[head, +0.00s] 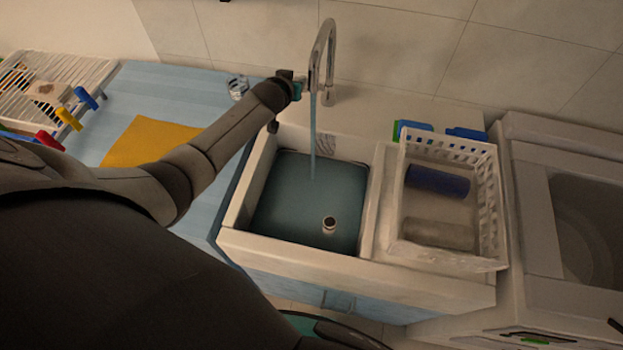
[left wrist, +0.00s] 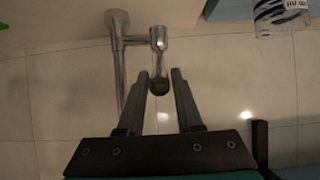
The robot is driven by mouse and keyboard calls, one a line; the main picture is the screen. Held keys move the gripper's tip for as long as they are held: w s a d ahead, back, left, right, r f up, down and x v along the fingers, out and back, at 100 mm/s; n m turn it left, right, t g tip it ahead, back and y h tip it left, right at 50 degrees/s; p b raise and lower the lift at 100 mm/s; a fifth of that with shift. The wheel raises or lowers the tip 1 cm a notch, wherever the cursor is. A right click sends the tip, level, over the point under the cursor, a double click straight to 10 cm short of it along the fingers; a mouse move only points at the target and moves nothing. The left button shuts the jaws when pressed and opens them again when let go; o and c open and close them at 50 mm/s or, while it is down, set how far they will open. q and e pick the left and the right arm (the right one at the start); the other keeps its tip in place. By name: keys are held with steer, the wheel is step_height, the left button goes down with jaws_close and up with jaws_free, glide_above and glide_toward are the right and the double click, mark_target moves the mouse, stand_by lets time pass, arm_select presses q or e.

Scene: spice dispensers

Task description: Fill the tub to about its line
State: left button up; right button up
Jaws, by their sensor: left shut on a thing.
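The tub (head: 265,220) is the sink basin, with blue-green water (head: 300,190) in it. A thin stream (head: 313,150) runs from the chrome tap (head: 329,50) into this water. A short pale upright pipe (head: 329,225) stands out of the water. I cannot make out a fill line; a grey patterned patch (head: 325,144) shows on the back wall. My left gripper (head: 299,88) is at the tap's left side. In the left wrist view its fingers (left wrist: 160,84) are shut on the tap's lever (left wrist: 158,62), whose dark end shows between them. My right gripper is out of view.
A white basket (head: 487,215) with a dark blue roll stands right of the tub. A blue counter (head: 185,88) on the left holds a yellow cloth (head: 150,142), a glass (head: 237,87) and a white rack (head: 85,70). The tiled wall is close behind the tap.

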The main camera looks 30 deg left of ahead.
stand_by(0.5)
arm_select(q)
steer(key=shift+s+f, duration=0.2)
steer(key=shift+f, duration=0.15)
stand_by(0.6)
steer(key=shift+s+d+f, duration=0.1)
steer(key=shift+f, duration=0.05)
stand_by(1.5)
steer(key=shift+s+d+f+b, duration=0.1)
steer(key=shift+s+f+b, duration=0.35)
steer(key=shift+f, duration=0.45)
steer(key=shift+s+d+f+b, duration=0.1)
steer(key=shift+s+f+b, duration=0.25)
steer(key=shift+f, duration=0.4)
steer(key=o, duration=1.1)
steer(key=shift+r, duration=0.15)
steer(key=shift+c, duration=0.2)
steer(key=shift+w, duration=0.1)
